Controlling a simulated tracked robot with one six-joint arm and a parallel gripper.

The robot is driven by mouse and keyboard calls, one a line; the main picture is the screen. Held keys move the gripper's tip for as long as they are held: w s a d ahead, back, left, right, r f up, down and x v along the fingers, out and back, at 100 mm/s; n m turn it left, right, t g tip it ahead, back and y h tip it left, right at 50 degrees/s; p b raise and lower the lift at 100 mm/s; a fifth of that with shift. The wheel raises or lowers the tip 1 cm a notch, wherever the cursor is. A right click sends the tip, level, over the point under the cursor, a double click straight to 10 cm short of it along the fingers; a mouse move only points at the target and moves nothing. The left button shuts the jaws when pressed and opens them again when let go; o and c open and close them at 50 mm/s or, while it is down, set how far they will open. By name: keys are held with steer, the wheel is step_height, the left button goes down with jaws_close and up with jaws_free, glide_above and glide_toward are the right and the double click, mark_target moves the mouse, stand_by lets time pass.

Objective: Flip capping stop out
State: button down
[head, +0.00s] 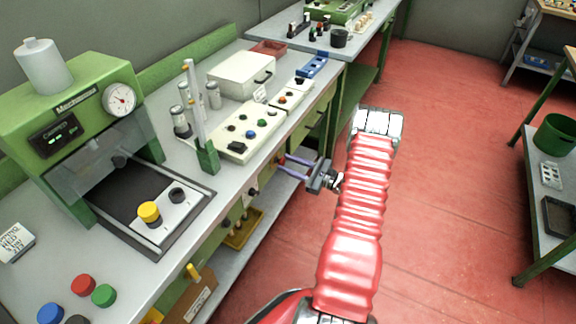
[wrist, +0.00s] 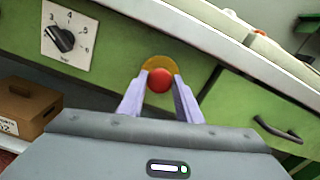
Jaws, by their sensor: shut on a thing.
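The capping stop appears as a round red button (wrist: 160,80) on a yellow collar (wrist: 160,62), set in the green front panel of the bench. In the wrist view, my gripper (wrist: 160,88) points straight at it, with one pale finger on each side. The fingers are shut on the red button. In the head view, my gripper (head: 281,166) reaches left to the bench front, just under the worktop edge. The button itself cannot be made out there.
A dial (wrist: 65,38) is left of the button, and a drawer handle (wrist: 278,130) is to its right. A cardboard box (wrist: 25,108) stands at lower left. The green capping machine (head: 75,100) and a button panel (head: 235,140) stand on the worktop. The red floor (head: 460,180) is open.

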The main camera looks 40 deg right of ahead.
steer(key=shift+s+d, duration=0.2)
steer(key=shift+s, duration=0.5)
steer(key=c, duration=1.3)
jaws_free()
steer(key=shift+s+d, duration=0.1)
steer(key=v, duration=1.3)
steer(key=shift+s, duration=0.35)
